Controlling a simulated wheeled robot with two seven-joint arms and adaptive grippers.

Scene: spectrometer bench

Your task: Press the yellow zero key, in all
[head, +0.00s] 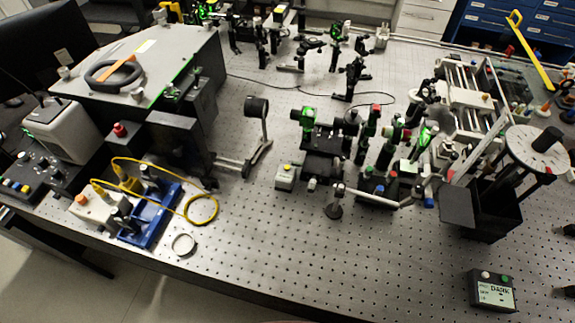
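I cannot read a zero label on either. Neither gripper can be made out. Two dark shapes are cut off by the right edge, and I cannot tell what they are.
A box marked DARK (492,291) with a white and a green button sits at the lower right. A blue tray (150,220) and a looped yellow cable (203,209) lie at the left. Optics crowd the middle. The front centre of the bench (330,265) is clear.

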